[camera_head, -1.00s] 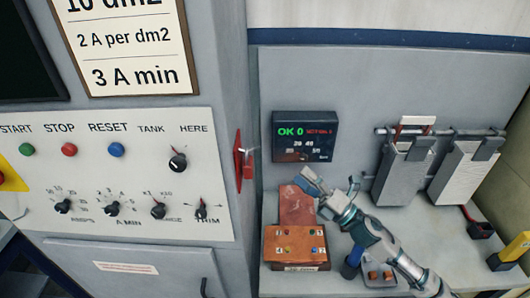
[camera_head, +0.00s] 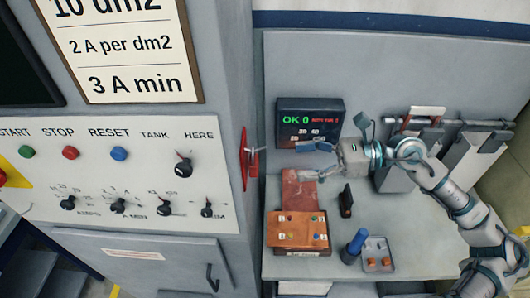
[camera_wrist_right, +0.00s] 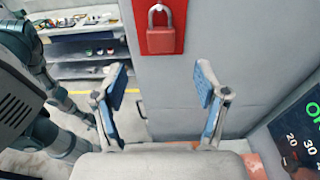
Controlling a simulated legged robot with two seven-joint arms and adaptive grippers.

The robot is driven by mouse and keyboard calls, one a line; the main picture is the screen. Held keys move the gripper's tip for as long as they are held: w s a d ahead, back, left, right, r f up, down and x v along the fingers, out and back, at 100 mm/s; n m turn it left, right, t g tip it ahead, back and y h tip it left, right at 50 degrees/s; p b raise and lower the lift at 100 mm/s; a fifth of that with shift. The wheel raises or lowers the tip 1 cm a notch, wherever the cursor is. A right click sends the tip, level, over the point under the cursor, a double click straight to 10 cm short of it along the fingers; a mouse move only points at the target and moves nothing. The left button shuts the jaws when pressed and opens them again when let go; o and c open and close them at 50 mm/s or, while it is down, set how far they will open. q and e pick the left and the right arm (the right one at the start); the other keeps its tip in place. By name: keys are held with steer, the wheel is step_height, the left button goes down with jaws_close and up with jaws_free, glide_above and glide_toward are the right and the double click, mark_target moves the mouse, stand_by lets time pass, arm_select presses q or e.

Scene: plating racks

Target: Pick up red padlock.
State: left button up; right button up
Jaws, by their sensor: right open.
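The red padlock (camera_wrist_right: 160,40) hangs by its grey shackle on a red plate (camera_wrist_right: 144,12) at the top middle of the wrist view. In the head view the padlock (camera_head: 254,157) shows edge-on at the side wall of the grey cabinet. My right gripper (camera_head: 302,161) is open and empty, to the right of the padlock, with its fingers pointing left at it. In the wrist view the open fingers (camera_wrist_right: 160,79) lie below the padlock, on either side of it, with a gap before the wall. My left gripper is not in view.
An orange-brown box (camera_head: 297,232) with coloured buttons stands below the gripper. A dark display (camera_head: 309,118) is on the back panel behind it. A blue-handled item (camera_head: 356,242) and a small grey tray (camera_head: 378,255) sit on the shelf. Hanging grey plates (camera_head: 472,160) are at right.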

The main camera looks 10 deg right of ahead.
mark_target(258, 161)
steer(key=p+x, duration=0.1)
steer(key=x, duration=0.1)
steer(key=p+x, duration=0.1)
steer(key=x, duration=0.2)
steer(key=r+p+x, duration=0.1)
steer(key=x, duration=0.2)
steer(key=shift+a+p, duration=0.3)
steer(key=shift+w+f, duration=0.4)
steer(key=shift+f, duration=0.15)
steer(key=shift+s+a+r, duration=0.1)
steer(key=shift+a, duration=0.75)
steer(key=c, duration=0.8)
steer(key=shift+s+d, duration=0.15)
steer(key=c, duration=0.5)
steer(key=shift+w+d+r, duration=0.1)
steer(key=shift+w, duration=0.15)
steer(key=shift+d+r+p, duration=0.25)
steer(key=shift+r+p, duration=0.2)
steer(key=shift+r, duration=0.2)
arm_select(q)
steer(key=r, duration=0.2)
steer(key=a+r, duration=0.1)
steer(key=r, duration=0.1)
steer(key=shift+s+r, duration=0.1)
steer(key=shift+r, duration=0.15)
arm_select(e)
steer(key=shift+s+a, duration=0.15)
